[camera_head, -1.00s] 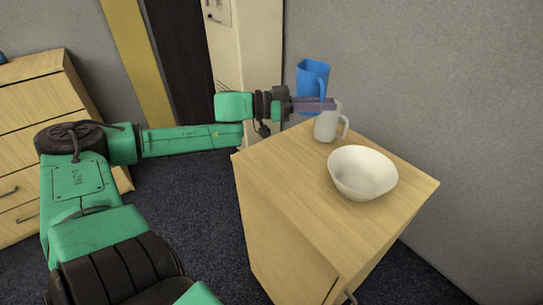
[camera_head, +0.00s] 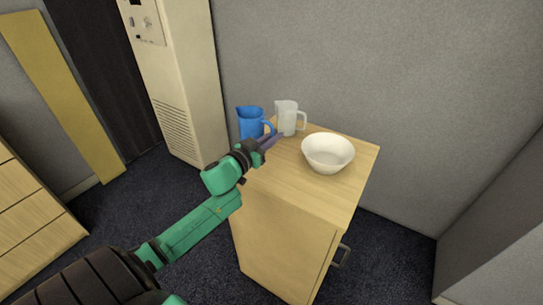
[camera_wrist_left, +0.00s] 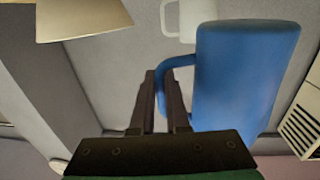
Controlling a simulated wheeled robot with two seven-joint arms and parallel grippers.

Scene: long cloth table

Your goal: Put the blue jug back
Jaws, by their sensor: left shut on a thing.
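The blue jug (camera_head: 250,122) is upright at the back left edge of the small wooden cabinet's top, left of the white jug (camera_head: 287,117). My left gripper (camera_head: 272,142) reaches in from the lower left and is shut on the blue jug's handle. In the left wrist view the handle passes between the fingers (camera_wrist_left: 161,92), with the blue body (camera_wrist_left: 243,75) just right of them. The jug's base is partly hidden in the head view, so I cannot tell whether it touches the wood. My right gripper is out of view.
A white bowl (camera_head: 328,152) stands on the cabinet top (camera_head: 290,180), right of my gripper. A tall beige unit (camera_head: 175,85) stands behind to the left, and a grey wall is close behind the cabinet. The front of the cabinet top is clear.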

